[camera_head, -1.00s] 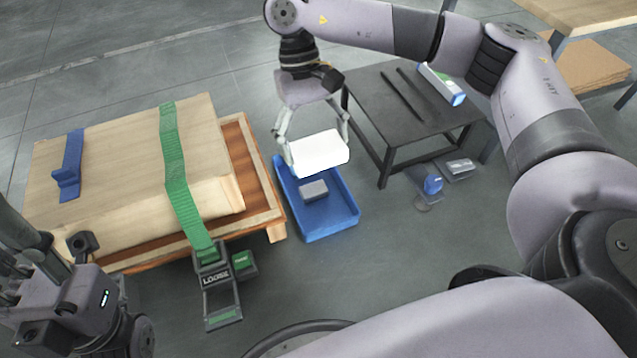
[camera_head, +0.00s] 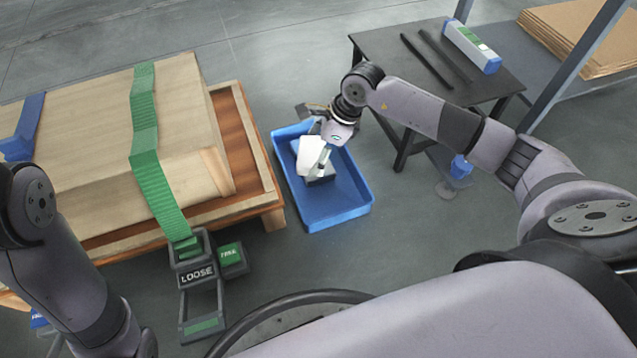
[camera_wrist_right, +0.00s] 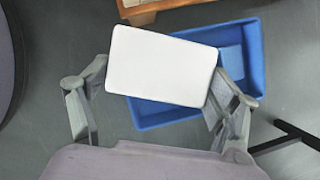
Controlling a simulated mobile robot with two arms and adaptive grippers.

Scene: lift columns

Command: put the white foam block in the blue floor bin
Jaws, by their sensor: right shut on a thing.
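The white foam block (camera_head: 309,152) is held between the fingers of my right gripper (camera_head: 322,158), which points down over the blue floor bin (camera_head: 345,212). In the right wrist view the white block (camera_wrist_right: 160,67) sits between the two fingers, with the blue bin (camera_wrist_right: 165,114) below and behind it. The block appears above the bin floor, within the bin's outline in the head view; its exact height is hard to tell. My left arm shows at the left, but its gripper is out of view.
A wooden pallet (camera_head: 270,195) with a strapped crate stands left of the bin. A dark table (camera_head: 385,48) with rods and a box stands to the right.

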